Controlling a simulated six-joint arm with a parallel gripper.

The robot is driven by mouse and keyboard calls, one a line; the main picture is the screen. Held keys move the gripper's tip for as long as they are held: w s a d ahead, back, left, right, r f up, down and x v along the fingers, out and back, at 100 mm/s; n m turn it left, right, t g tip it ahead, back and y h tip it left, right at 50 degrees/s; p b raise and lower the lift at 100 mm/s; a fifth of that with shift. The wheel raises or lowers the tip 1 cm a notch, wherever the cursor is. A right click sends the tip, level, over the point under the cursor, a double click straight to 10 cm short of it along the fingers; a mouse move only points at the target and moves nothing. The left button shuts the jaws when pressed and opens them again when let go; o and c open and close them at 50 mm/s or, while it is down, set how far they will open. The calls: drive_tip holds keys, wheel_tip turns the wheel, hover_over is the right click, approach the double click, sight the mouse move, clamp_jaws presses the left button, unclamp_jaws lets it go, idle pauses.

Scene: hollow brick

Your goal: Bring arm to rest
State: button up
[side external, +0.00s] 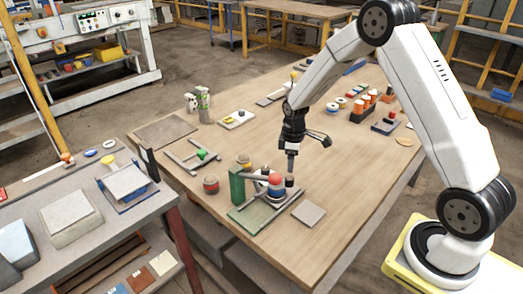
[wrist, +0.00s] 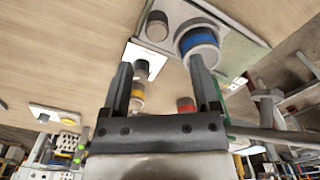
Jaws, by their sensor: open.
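My gripper (side external: 290,166) hangs pointing down above the front middle of the wooden table. It is just behind a fixture with a green upright block (side external: 237,187) and a round blue, white and red piece (side external: 275,186). In the wrist view my gripper (wrist: 161,64) shows two dark fingers spread apart, with nothing clearly held between them. A white-and-blue round piece (wrist: 198,43) shows by the right fingertip; I cannot tell whether they touch. A small dark cylinder on a white plate (wrist: 143,56) appears beyond the gap between the fingers.
A grey square plate (side external: 308,213) lies right of the fixture. A grey frame with a green knob (side external: 201,155) and a red-brown jar (side external: 211,185) are to the left. Orange cylinders (side external: 365,104) stand at the back right. Bare wood (side external: 345,180) lies right of my gripper.

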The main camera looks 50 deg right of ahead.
drive_tip(key=s+a+r+m+t, duration=0.1)
drive_tip(key=s+a+r+m, duration=0.2)
drive_tip(key=s+a+r, duration=0.2)
drive_tip(key=s+a+r+m+t, duration=0.1)
drive_tip(key=s+a+r+m, duration=0.2)
drive_tip(key=s+a, duration=0.4)
drive_tip(key=s+r, duration=0.1)
drive_tip(key=s, duration=0.3)
drive_tip(key=shift+a+r+m+t, duration=0.15)
drive_tip(key=shift+r+m+t, duration=0.15)
drive_tip(key=shift+r, duration=0.1)
